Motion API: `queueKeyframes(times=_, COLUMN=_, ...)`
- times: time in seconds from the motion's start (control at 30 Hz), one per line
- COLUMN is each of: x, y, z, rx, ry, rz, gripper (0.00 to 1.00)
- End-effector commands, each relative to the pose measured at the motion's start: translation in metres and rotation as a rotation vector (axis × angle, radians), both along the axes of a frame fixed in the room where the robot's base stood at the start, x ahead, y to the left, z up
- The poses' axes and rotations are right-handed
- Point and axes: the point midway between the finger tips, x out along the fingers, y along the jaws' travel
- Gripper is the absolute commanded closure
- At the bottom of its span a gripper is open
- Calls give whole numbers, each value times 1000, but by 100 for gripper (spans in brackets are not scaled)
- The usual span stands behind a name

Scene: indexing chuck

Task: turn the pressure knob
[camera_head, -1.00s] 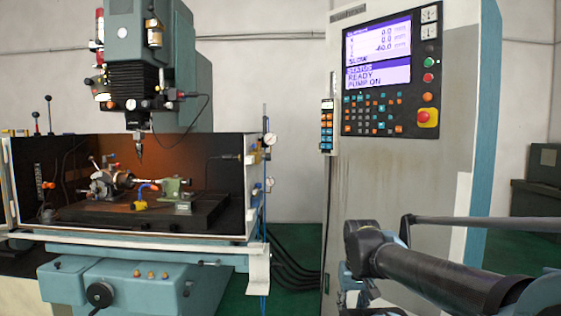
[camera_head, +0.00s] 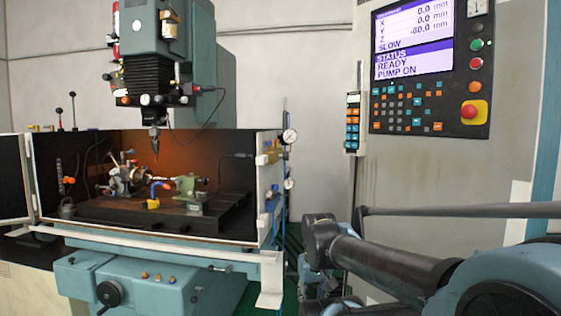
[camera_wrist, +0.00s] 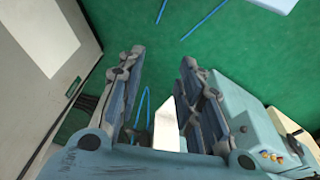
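Two small round gauges, the upper (camera_head: 289,136) and the lower (camera_head: 289,183), are mounted with fittings on the right outer side of the machine enclosure (camera_head: 262,200). I cannot make out which small part there is the pressure knob. My gripper (camera_wrist: 162,62) is open and empty in the wrist view, its two fingers wide apart above the green floor. In the head view my arm crosses the lower right, and the gripper itself cannot be clearly made out. The gauges do not show clearly in the wrist view.
The control cabinet (camera_head: 430,170) with its lit screen (camera_head: 412,40) stands at the right. A pendant (camera_head: 352,122) hangs on its left edge. The chuck (camera_head: 125,178) and green tailstock (camera_head: 188,186) sit inside the enclosure. Green floor (camera_wrist: 230,50) is open beyond my fingers.

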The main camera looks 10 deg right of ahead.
Motion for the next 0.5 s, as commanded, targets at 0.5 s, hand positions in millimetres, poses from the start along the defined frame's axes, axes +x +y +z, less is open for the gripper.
queueKeyframes(times=0.5, x=8, y=16, z=20, rx=101, ry=4, rz=-10, gripper=49)
